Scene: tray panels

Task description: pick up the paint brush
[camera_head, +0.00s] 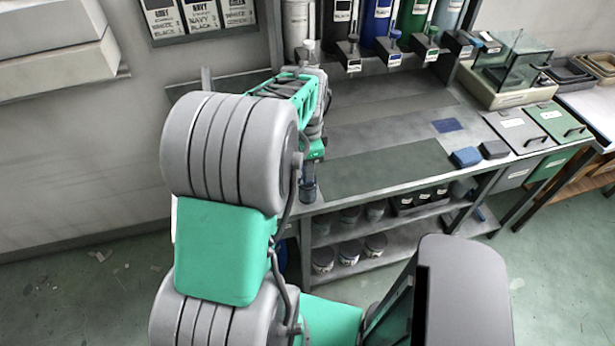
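I cannot make out a paint brush in the head view. My grey and green arm fills the left middle of the picture and hides part of the workbench (390,172). Its far end reaches over the bench's left end. What appears to be my gripper (308,188) is a small dark shape at the bench's front left edge, mostly hidden behind my arm. I cannot tell whether its fingers are open or shut, or whether they hold anything.
Coloured dispensers with spouts (390,50) line the bench's back. A blue block (466,157) and a dark block (494,149) lie at right. A glass-sided box (512,70) and lidded bins (525,130) stand farther right. The bench's middle is clear.

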